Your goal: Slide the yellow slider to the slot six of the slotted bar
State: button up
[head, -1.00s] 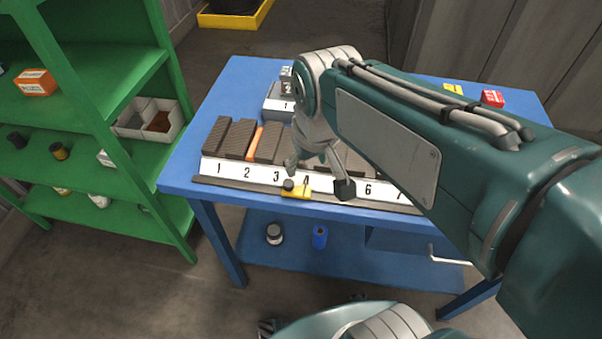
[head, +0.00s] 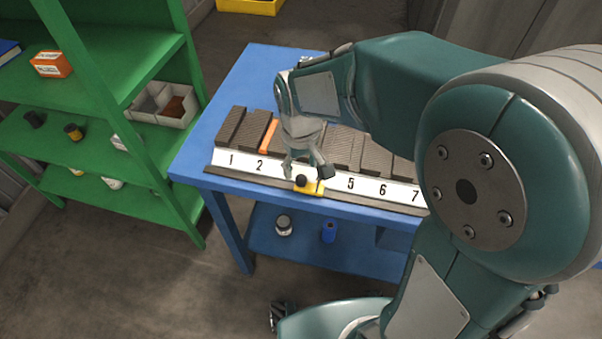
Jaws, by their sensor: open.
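The yellow slider (head: 311,188) with a black knob sits on the dark rail along the front of the slotted bar (head: 367,187). It stands around numbers three and four, which are hidden behind my gripper and the slider. Numbers 1, 2, 5, 6 and 7 show on the white strip, with slot six to the right of the slider. My gripper (head: 307,172) is open and points down over the slider. Its fingers appear on either side of the knob; I cannot tell whether they touch it.
Dark ribbed blocks (head: 345,148) and an orange piece (head: 269,136) stand behind the strip on the blue table (head: 215,110). My arm hides the table's right part. A green shelf (head: 165,190) stands at left.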

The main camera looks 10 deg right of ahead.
aim_at(301, 178)
jog(key=shift+f, duration=1.85)
jog(key=shift+c, duration=0.3)
grip_shut()
jog(key=shift+d, duration=0.1)
